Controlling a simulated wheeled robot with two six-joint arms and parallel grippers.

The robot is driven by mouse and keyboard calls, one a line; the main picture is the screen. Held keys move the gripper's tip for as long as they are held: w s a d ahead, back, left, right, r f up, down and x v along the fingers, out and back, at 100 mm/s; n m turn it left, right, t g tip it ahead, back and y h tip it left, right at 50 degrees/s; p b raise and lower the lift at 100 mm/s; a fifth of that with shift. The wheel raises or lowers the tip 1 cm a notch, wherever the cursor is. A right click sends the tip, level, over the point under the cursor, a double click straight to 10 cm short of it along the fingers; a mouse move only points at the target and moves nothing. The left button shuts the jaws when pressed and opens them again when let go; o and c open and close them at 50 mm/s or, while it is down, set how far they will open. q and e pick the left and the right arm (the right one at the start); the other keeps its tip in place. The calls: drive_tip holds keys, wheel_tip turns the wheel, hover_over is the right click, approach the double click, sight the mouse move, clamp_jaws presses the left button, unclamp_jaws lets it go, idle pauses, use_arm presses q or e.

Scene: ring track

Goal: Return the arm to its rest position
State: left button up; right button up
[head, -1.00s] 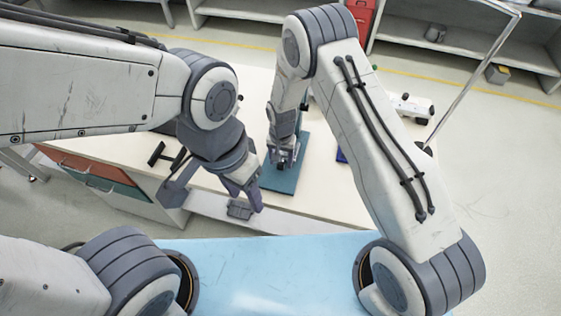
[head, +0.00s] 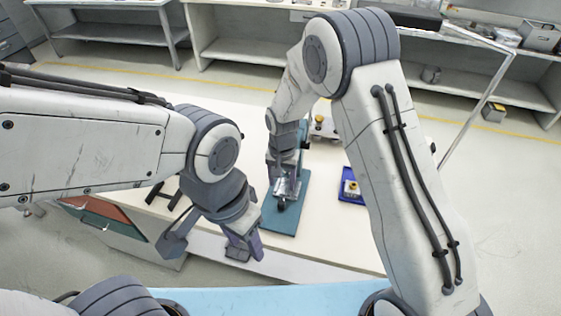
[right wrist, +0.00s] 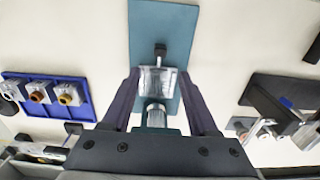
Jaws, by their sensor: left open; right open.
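My right gripper (right wrist: 159,74) is open above the teal mat on the bench. Its fingers stand apart on either side of a shiny metal block (right wrist: 157,80) with a round, ribbed part (right wrist: 155,116) nearer the wrist. The gripper (head: 285,178) and the teal mat (head: 287,218) also show in the head view, with the gripper over the mat. Whether the fingers touch the block cannot be told. My left gripper (head: 208,246) is open and empty in front of the bench's near edge, pointing downward.
A blue tray (right wrist: 84,112) with metal and brass parts lies left of the mat in the right wrist view; it shows at right in the head view (head: 344,200). Dark fixtures (right wrist: 285,95) stand on the other side. Grey shelves (head: 240,50) line the back; floor lies between.

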drive_tip(key=s+a+r+n, duration=0.2)
drive_tip(key=s+r+n, duration=0.3)
drive_tip(key=s+r, duration=0.85)
drive_tip(key=s+d+r+n, duration=0.2)
drive_tip(key=s+n, duration=0.1)
drive_tip(key=s, duration=0.3)
drive_tip(key=s+d+r+n+y, duration=0.1)
drive_tip(key=s+d+r+n, duration=0.1)
drive_tip(key=s, duration=0.5)
drive_tip(key=shift+s+r+n, duration=0.25)
drive_tip(key=shift+r+n, duration=0.25)
drive_tip(key=shift+r, duration=0.2)
